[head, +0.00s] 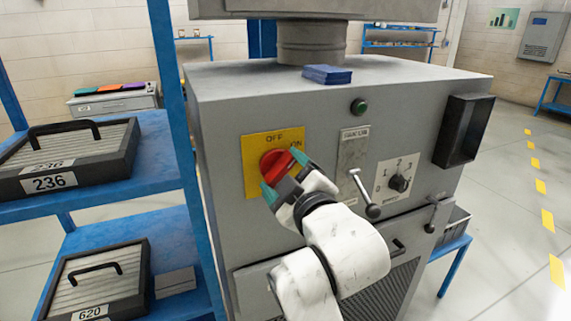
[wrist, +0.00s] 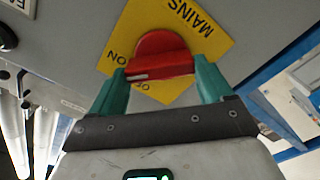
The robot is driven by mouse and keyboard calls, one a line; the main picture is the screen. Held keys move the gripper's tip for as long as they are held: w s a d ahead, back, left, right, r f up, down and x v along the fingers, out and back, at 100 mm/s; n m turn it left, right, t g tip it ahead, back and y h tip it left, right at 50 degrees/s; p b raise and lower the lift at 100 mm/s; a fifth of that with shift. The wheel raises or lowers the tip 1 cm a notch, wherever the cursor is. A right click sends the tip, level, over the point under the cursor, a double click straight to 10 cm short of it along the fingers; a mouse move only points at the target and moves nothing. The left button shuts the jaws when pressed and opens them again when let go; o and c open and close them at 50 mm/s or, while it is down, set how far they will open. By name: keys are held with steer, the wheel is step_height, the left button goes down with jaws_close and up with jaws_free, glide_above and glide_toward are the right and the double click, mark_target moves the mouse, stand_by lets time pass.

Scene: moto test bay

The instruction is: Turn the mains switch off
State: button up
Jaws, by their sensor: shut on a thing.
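The mains switch is a red rotary handle (head: 274,164) on a yellow plate (head: 256,152) on the grey cabinet's front. In the head view the plate reads OFF at the top and ON to the right. My gripper (head: 283,174) has its green fingers on either side of the handle and is shut on it. In the wrist view the red handle (wrist: 160,52) sits between the fingers. A white mark at its left end lies near the ON and part-hidden OFF lettering; I cannot tell exactly which it points at.
Right of the plate are a lever (head: 364,193), a black knob (head: 399,183) with numbers and a green button (head: 358,106). A dark box (head: 466,130) sticks out farther right. A blue shelf (head: 167,165) with cases stands close on the left.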

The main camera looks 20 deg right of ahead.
steer(key=n+p, duration=0.3)
steer(key=n, duration=0.2)
steer(key=shift+a+r+n, duration=0.1)
steer(key=shift+n, duration=0.2)
steer(key=shift+a+n+p, duration=0.1)
steer(key=shift+n+p, duration=0.85)
steer(key=shift+n, duration=0.55)
steer(key=shift+f, duration=0.25)
steer(key=o, duration=1)
steer(key=shift+c, duration=0.2)
steer(key=shift+s, duration=0.1)
steer(key=s+b, duration=0.2)
steer(key=s, duration=0.8)
steer(key=shift+s, duration=0.3)
